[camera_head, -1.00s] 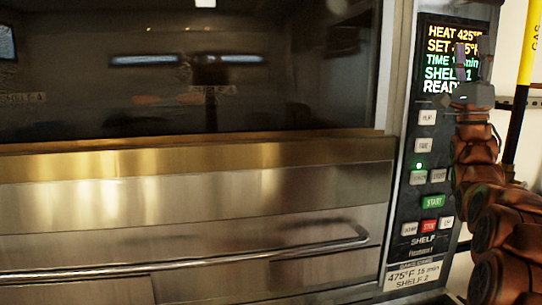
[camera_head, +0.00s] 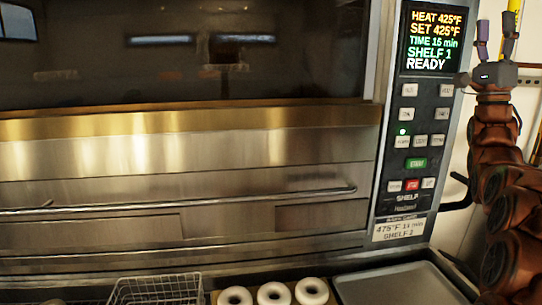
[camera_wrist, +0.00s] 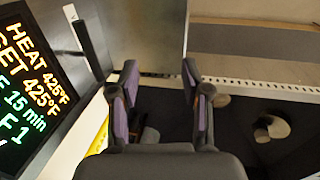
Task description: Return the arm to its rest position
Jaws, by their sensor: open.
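My gripper (camera_head: 495,40) is at the upper right in the head view, raised to the right of the oven's control panel (camera_head: 421,110). Its two fingers point up, spread apart with nothing between them. In the wrist view my gripper (camera_wrist: 160,100) is also open and empty, with the lit display (camera_wrist: 35,85) at the left. My reddish-brown arm runs down the right edge of the head view. The panel display reads HEAT 425°F, SET 425°F, TIME 15 min, SHELF 1, READY.
The steel oven (camera_head: 180,160) with its long handle fills the left and middle. Below it are a wire basket (camera_head: 155,292), several white ring-shaped bagels (camera_head: 274,294) and a metal tray (camera_head: 400,285). A yellow gas pipe (camera_head: 516,8) stands at the upper right.

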